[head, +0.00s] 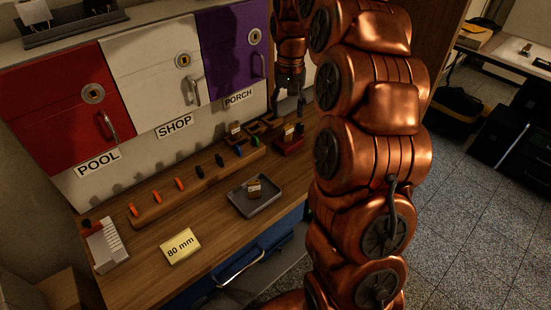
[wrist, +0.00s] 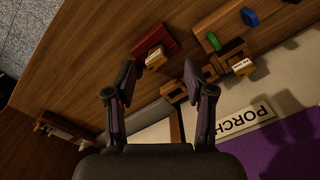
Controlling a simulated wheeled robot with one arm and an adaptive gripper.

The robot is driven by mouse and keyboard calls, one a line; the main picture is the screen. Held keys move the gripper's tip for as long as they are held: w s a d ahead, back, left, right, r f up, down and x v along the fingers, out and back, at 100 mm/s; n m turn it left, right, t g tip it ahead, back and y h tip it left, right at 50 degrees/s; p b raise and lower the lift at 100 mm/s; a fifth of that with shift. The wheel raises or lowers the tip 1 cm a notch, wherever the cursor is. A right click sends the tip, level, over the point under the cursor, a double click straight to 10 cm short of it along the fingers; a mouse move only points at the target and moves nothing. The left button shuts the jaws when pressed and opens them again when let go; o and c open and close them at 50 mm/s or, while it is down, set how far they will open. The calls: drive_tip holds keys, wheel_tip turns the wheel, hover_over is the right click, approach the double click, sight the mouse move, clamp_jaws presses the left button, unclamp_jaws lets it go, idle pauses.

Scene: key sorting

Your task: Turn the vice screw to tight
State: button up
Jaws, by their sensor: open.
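In the head view my arm covers that end of the bench. My gripper (wrist: 158,80) is open and empty, its two dark fingers apart above the wooden bench top (wrist: 100,60).
A red block (wrist: 155,42) with a tagged piece (wrist: 156,58) and small wooden holders (wrist: 175,93) lie close to the fingers. Cabinet doors stand behind.

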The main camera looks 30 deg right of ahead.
drive_tip(key=s+a+r+n, duration=0.1)
drive_tip(key=s+a+n, duration=0.2)
drive_tip(key=s+a, duration=0.9)
drive_tip(key=shift+s+a+g+p, duration=0.3)
drive_tip(key=shift+s+g, duration=0.1)
drive_tip(key=shift+s, duration=1.8)
drive_tip(key=shift+s, duration=0.1)
drive_tip(key=s+a+f+n, duration=0.1)
drive_tip(key=s+a+f, duration=0.1)
drive_tip(key=s, duration=0.6)
drive_tip(key=s+a+f, duration=0.1)
drive_tip(key=s+f, duration=0.1)
drive_tip(key=s, duration=0.7)
drive_tip(key=shift+s+a+f+n+g, duration=0.2)
drive_tip(key=shift+a+f+n+g, duration=0.05)
drive_tip(key=shift+a+n+g, duration=0.15)
